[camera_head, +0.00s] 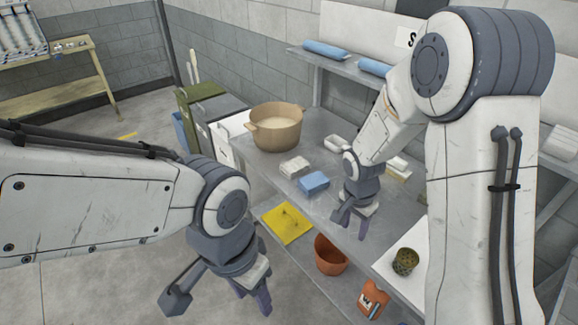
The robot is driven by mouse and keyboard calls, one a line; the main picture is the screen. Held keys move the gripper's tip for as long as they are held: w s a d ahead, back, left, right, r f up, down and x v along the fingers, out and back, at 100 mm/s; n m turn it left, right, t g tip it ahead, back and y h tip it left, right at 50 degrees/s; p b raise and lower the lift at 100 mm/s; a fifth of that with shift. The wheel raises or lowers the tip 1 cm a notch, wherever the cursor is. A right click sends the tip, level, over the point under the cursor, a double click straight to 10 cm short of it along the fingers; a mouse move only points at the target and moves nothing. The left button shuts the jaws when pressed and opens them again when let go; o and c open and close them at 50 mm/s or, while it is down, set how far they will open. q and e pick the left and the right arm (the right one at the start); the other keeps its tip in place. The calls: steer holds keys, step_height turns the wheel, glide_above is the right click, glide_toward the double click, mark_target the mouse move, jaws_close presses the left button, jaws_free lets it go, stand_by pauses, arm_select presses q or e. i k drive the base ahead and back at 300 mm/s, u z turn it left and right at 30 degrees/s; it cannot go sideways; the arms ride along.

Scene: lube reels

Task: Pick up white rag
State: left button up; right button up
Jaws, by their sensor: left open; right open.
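Several whitish folded rags lie on the grey metal shelf (262,168). One greyish-white rag (295,166) is left of my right gripper, another white rag (336,144) is behind it, and a further white rag (398,170) is partly hidden by my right arm. A blue folded rag (314,182) lies in front of the greyish-white one. My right gripper (352,222) is open, pointing down near the shelf's front edge, right of the blue rag. My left gripper (217,298) is open and empty, low in front of the shelf, apart from the rags.
A tan two-handled pot (275,128) stands at the shelf's far left. An upper shelf (345,67) holds blue rolls. Bins (212,105) stand left.

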mark_target(291, 169)
steer(key=z, duration=0.15)
steer(key=k, duration=0.3)
steer(key=u, duration=0.75)
steer(key=i, duration=1.6)
steer(key=z, duration=0.65)
